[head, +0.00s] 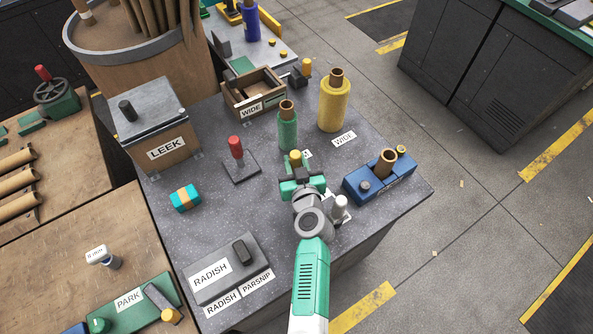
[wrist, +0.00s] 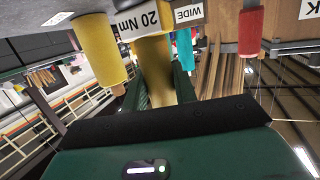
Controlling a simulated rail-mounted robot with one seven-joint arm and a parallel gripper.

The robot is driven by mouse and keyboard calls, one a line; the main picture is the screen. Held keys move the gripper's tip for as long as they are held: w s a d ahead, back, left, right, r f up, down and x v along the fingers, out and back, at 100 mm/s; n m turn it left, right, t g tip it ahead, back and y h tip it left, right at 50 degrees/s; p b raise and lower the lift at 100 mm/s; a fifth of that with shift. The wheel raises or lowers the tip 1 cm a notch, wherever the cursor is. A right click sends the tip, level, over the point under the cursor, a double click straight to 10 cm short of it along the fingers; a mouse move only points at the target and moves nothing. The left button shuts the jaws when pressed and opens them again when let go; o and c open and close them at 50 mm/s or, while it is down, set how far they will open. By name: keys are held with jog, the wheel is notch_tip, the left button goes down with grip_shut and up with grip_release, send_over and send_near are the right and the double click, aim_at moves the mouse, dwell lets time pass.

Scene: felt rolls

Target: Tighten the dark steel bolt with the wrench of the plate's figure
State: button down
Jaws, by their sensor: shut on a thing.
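My gripper (head: 298,171) is shut on a yellow-handled wrench (head: 295,156), just in front of the green felt roll. In the wrist view the wrench's yellow handle (wrist: 154,58) stands between the fingers, with a plate reading "20 Nm" (wrist: 137,20) at it. A blue block (head: 357,195) sits to the right of my gripper, near the table's right edge. It carries a dark grey bolt (head: 365,186), a brass-coloured bolt (head: 401,150) and a cardboard tube. A small plate on the block is too small to read. My gripper is apart from the block.
A white-handled tool (head: 340,203) stands close to my gripper's right. A red-handled tool (head: 236,150) stands to the left. Green (head: 288,130) and yellow (head: 334,105) felt rolls stand behind. A LEEK box (head: 160,135) and RADISH plate (head: 220,280) are farther left.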

aim_at(296, 155)
jog(key=shift+r+p, duration=2.55)
jog(key=shift+r, duration=0.9)
